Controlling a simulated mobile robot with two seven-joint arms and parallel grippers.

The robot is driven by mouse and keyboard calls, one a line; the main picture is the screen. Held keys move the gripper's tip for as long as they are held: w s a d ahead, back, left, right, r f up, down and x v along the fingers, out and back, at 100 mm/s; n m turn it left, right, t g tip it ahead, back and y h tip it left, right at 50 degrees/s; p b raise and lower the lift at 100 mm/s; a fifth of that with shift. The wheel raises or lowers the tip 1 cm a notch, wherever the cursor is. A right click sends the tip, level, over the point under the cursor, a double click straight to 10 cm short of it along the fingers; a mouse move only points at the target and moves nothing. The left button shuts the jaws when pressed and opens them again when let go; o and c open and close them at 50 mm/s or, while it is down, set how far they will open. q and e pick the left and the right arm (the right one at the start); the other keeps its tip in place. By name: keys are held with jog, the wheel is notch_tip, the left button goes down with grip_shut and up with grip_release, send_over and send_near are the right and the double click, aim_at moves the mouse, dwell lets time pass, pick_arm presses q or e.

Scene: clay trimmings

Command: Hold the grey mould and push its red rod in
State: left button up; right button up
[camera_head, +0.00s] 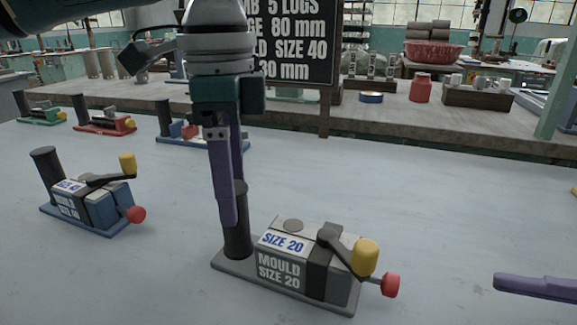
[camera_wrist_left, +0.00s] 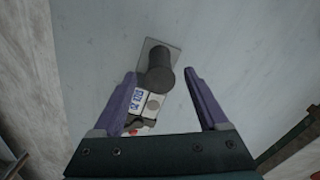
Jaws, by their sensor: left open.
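The grey mould (camera_head: 284,262) stands on a grey base plate near the front of the table, labelled SIZE 20. It has a dark upright post (camera_head: 238,240) at its left end and a yellow-tipped lever (camera_head: 365,257). A red-knobbed rod (camera_head: 391,285) sticks out at its right end, with some shaft showing. My left gripper (camera_head: 232,213) points down at the post, its purple fingers open. In the left wrist view the post (camera_wrist_left: 158,78) shows between the open fingers, with no grip on it. One purple finger of my right gripper (camera_head: 537,287) shows at the right edge.
A blue mould (camera_head: 97,208) with a red knob stands at the left. Green (camera_head: 40,116), red (camera_head: 104,127) and another blue mould (camera_head: 178,140) stand farther back. A sign (camera_head: 295,40) and a bench (camera_head: 400,118) lie behind.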

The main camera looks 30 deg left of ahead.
pick_arm(q)
jog(key=shift+f, duration=2.8)
grip_shut()
